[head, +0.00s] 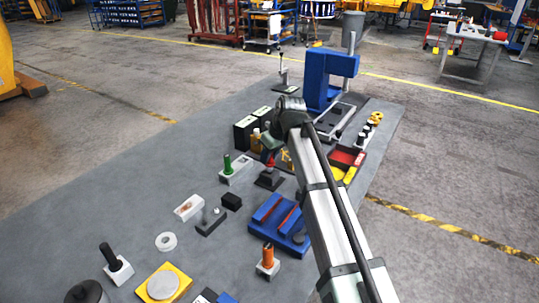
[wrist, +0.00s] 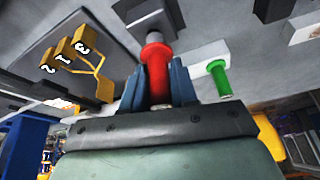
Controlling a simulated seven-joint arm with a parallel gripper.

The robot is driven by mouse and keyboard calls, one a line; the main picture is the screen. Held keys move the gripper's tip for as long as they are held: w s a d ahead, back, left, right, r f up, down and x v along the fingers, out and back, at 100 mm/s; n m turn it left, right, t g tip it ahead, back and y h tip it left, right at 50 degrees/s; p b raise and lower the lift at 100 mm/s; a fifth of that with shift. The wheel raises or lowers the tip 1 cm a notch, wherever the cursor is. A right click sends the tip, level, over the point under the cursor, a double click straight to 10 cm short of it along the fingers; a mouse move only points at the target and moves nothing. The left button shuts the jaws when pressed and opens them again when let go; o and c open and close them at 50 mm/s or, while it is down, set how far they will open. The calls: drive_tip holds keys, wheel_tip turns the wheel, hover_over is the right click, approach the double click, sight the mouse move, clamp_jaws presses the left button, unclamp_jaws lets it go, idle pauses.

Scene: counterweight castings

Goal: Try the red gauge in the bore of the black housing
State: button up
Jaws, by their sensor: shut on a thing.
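The red gauge (wrist: 158,72) is held between the blue fingers of my gripper (wrist: 155,88) in the wrist view. Its paler narrow end points at the black housing (wrist: 148,12), which is partly cut off by the frame's top edge. In the head view, the red gauge (head: 270,163) stands roughly upright just over the black housing (head: 268,181), below my gripper (head: 271,156). The bore is hidden behind the gauge. I cannot tell whether the tip is inside the bore or only close above it.
A green gauge (head: 227,165) stands in a white block left of the housing. Yellow numbered blocks (wrist: 78,50) and black boxes (head: 243,134) are close by. A blue tray (head: 280,222) lies in front, an orange gauge (head: 267,254) nearer. A blue press (head: 325,78) stands behind.

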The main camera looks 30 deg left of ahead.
drive_tip(key=shift+f, duration=0.45)
idle(1.1)
drive_tip(key=shift+r, duration=0.5)
idle(0.5)
drive_tip(key=shift+r, duration=2.45)
